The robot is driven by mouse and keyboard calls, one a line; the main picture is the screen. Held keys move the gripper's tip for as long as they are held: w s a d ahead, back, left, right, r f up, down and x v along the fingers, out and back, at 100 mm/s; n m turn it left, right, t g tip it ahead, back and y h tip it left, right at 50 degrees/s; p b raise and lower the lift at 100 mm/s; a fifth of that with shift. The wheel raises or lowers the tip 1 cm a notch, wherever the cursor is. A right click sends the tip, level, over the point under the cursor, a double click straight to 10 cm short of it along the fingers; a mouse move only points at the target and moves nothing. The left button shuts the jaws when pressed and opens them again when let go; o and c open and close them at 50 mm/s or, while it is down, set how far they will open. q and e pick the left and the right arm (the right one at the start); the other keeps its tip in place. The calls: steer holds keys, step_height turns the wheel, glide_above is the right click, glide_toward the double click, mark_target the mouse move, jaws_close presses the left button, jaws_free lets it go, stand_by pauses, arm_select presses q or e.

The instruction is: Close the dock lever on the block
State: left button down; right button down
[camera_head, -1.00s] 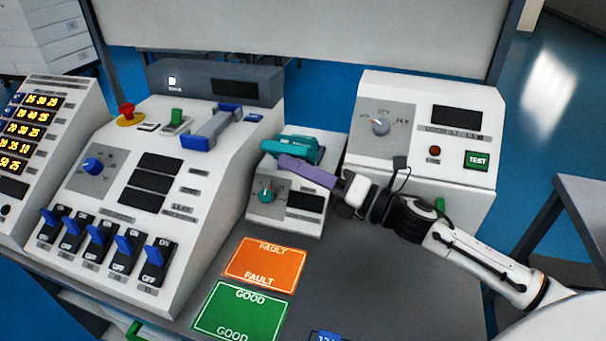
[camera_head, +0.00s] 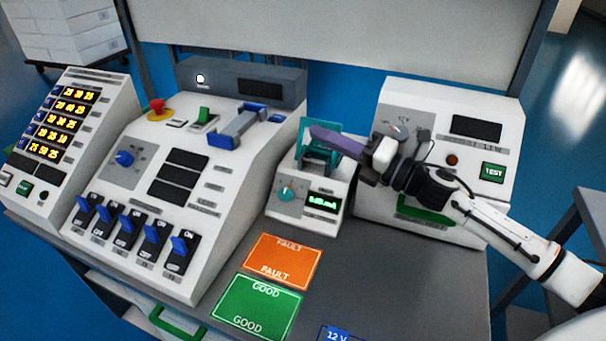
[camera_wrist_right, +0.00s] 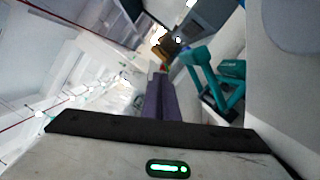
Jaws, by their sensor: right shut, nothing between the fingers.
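The block (camera_head: 305,203) is a small white unit with a teal knob and a lit green display, right of the big switch panel. The teal dock lever (camera_head: 318,159) and other teal parts are on top of it; my gripper partly covers them. My right gripper (camera_head: 315,132) is shut and empty, its purple fingers pointing left across the teal parts. In the wrist view the purple fingers (camera_wrist_right: 160,97) lie left of a teal frame (camera_wrist_right: 209,80). I cannot tell whether they touch, or the lever's exact angle. My left gripper is not in view.
The big panel (camera_head: 150,240) with blue switches and a blue handle stands left. A white test unit (camera_head: 440,190) stands close behind my right wrist. Orange FAULT (camera_head: 283,262) and green GOOD (camera_head: 255,307) mats lie in front.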

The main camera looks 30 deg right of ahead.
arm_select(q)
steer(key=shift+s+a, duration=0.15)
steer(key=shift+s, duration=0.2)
arm_select(e)
steer(key=shift+w+d, duration=0.1)
steer(key=shift+d, duration=0.1)
